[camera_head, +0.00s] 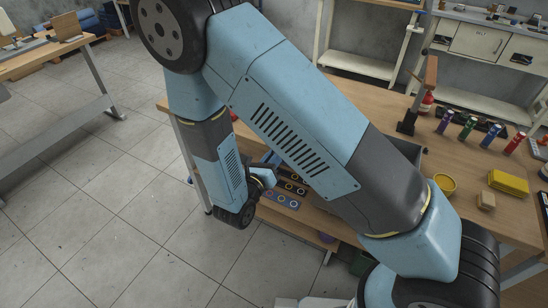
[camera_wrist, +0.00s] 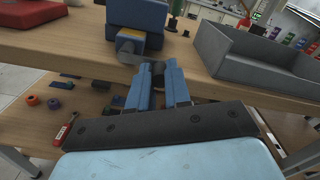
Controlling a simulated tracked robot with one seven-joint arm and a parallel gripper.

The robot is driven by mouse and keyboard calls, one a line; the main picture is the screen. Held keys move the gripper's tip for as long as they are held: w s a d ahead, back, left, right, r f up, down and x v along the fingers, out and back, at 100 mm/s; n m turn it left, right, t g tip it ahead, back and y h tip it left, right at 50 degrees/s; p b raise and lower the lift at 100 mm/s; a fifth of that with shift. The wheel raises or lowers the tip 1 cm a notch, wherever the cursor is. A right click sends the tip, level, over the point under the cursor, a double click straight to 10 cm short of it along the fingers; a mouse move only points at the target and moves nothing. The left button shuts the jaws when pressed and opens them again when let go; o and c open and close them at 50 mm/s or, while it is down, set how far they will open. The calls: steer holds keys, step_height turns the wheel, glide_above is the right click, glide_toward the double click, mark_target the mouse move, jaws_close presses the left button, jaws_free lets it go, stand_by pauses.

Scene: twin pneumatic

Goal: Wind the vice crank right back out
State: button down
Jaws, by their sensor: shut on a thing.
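The blue vice (camera_wrist: 138,14) stands at the front edge of the wooden bench in the wrist view, with a grey and yellow part (camera_wrist: 130,42) below its body facing me. My gripper (camera_wrist: 160,68) is just in front of it, its two blue fingers shut on the vice crank, of which a dark piece (camera_wrist: 159,75) shows between them. The fingers hide most of the crank, so its angle is hard to tell. In the head view my own arm covers the vice and crank.
A grey open tray (camera_wrist: 250,62) stands on the bench right of my gripper. A lower shelf holds small rings and a red-handled tool (camera_wrist: 66,130). A yellow bowl (camera_head: 445,185), a yellow box (camera_head: 508,182) and several coloured cans stand farther right. Floor at left is clear.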

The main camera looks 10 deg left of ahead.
steer(key=shift+a, duration=0.1)
steer(key=c, duration=1.1)
jaws_free()
steer(key=v, duration=1.3)
steer(key=shift+s, duration=0.35)
steer(key=w+d+r+m+g+h, duration=0.2)
steer(key=w+d+r+m+g, duration=0.1)
steer(key=d+r+m+g, duration=0.55)
steer(key=w+d+r+m+g+h, duration=0.2)
steer(key=w+d+r+m+g, duration=0.3)
steer(key=d+r+m, duration=0.6)
steer(key=s+d+r+m+y, duration=0.3)
steer(key=d+r+m, duration=0.1)
steer(key=d+m, duration=0.1)
steer(key=s+d+r+m+t+y, duration=0.1)
steer(key=s+d+r+m+y, duration=0.2)
steer(key=d+r+m+y, duration=0.1)
steer(key=s+d+r+m+t+y, duration=0.1)
steer(key=s+d+r+m+y, duration=0.2)
steer(key=d+r+m, duration=0.3)
steer(key=shift+s+d+r+m+t+y, duration=0.2)
steer(key=shift+m+y, duration=0.3)
steer(key=shift+m, duration=0.35)
